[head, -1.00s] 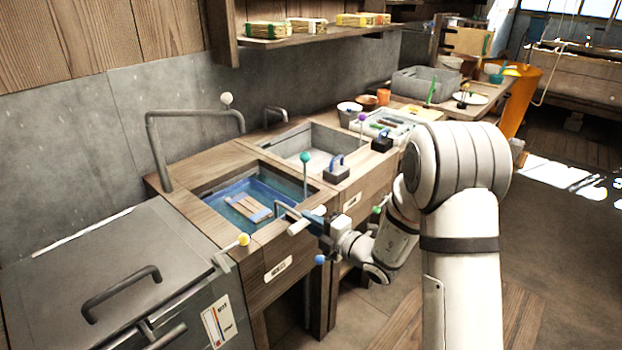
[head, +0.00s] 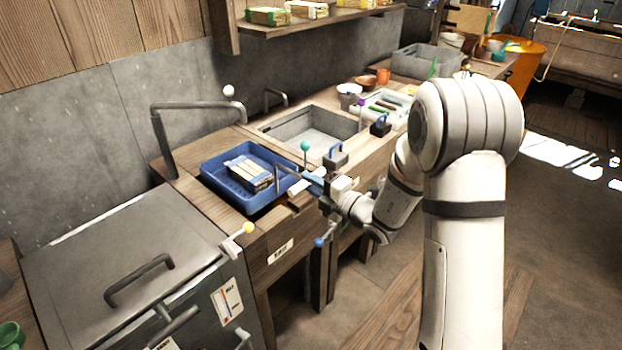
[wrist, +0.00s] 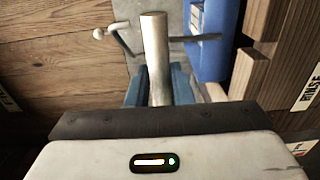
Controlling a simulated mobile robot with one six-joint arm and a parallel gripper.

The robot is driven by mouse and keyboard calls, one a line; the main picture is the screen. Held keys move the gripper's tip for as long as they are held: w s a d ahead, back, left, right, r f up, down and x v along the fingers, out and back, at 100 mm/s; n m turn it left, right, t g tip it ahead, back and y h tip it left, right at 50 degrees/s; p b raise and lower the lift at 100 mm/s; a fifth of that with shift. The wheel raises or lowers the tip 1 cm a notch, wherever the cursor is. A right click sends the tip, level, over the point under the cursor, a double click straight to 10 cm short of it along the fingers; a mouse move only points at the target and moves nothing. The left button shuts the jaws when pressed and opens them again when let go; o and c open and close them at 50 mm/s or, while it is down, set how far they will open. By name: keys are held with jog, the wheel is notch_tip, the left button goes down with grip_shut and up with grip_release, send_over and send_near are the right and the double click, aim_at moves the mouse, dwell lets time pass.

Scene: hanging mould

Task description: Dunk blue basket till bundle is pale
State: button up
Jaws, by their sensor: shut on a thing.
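The blue basket (head: 222,180) hangs raised at the left basin, its walls standing above the wooden counter. A bundle of sticks (head: 246,168) lies in it; its tops look whitish, its near end darker and brownish. My gripper (head: 314,184) is in front of the basket, shut on the basket's grey metal handle (head: 288,172). In the wrist view the handle (wrist: 155,55) stands between my blue fingers, and part of the blue basket (wrist: 222,45) shows at the upper right. The water below the basket is hidden.
A grey sink (head: 315,132) lies to the right of the basket. A lidded metal box (head: 110,255) stands front left. Bent pipe (head: 190,106) rises behind the basin. Coloured knobs (head: 305,146) and (head: 248,228) stand near the front edge.

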jog(key=shift+r, duration=0.1)
notch_tip(320, 180, down, 15)
jog(key=b, duration=1)
jog(key=shift+s+f, duration=0.1)
jog(key=shift+f, duration=0.1)
jog(key=shift+o, duration=0.6)
jog(key=shift+f, duration=0.15)
jog(key=shift+o, duration=0.6)
jog(key=shift+f, duration=0.15)
notch_tip(320, 180, up, 16)
jog(key=p, duration=1.3)
jog(key=shift+c, duration=1.2)
